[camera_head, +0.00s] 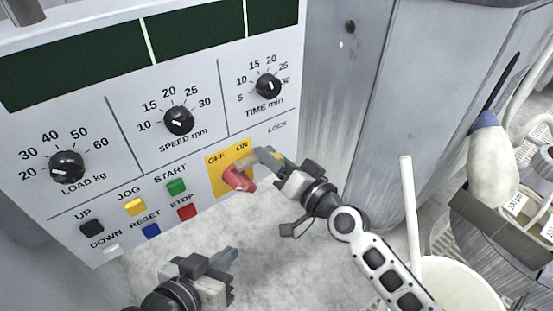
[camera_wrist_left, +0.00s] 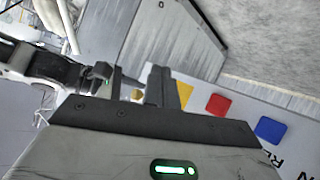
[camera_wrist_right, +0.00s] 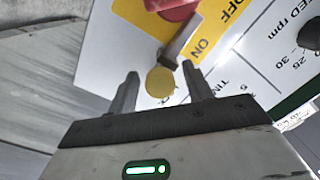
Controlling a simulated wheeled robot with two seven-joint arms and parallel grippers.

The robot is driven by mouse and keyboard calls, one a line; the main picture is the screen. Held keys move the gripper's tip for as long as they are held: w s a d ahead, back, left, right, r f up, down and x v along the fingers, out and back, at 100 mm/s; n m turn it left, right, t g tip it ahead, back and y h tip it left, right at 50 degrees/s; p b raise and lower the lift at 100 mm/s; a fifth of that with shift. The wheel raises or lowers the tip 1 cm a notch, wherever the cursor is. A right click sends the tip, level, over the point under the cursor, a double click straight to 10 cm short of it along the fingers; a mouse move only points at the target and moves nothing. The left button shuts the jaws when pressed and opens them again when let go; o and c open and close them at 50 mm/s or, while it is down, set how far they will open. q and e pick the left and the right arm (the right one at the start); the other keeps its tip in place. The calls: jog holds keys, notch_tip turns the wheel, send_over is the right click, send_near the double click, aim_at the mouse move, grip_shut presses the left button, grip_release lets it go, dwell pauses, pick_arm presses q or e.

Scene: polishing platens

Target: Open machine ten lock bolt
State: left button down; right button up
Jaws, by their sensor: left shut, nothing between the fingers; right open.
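The lock bolt shows in the right wrist view as a grey bar (camera_wrist_right: 180,42) with a round brass end (camera_wrist_right: 160,82), reaching from the red switch handle (camera_wrist_right: 175,8). The red handle (camera_head: 238,179) sits on the yellow OFF/ON plate (camera_head: 215,170) in the head view. My right gripper (camera_wrist_right: 160,72) is open, with a finger on either side of the brass end; I cannot tell whether they touch. In the head view my right gripper (camera_head: 267,158) hides most of the bolt. My left gripper (camera_head: 226,258) is shut and empty, below the buttons. It also shows in the left wrist view (camera_wrist_left: 168,82).
The panel carries black dials (camera_head: 179,121) and coloured buttons (camera_head: 187,211) left of the switch. A grey cabinet wall (camera_head: 350,90) stands right of the panel. A white bucket (camera_head: 455,285) is at lower right. The grey surface (camera_head: 275,250) below the panel looks clear.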

aim_at(280, 140)
jog(key=shift+c, duration=0.2)
grip_shut()
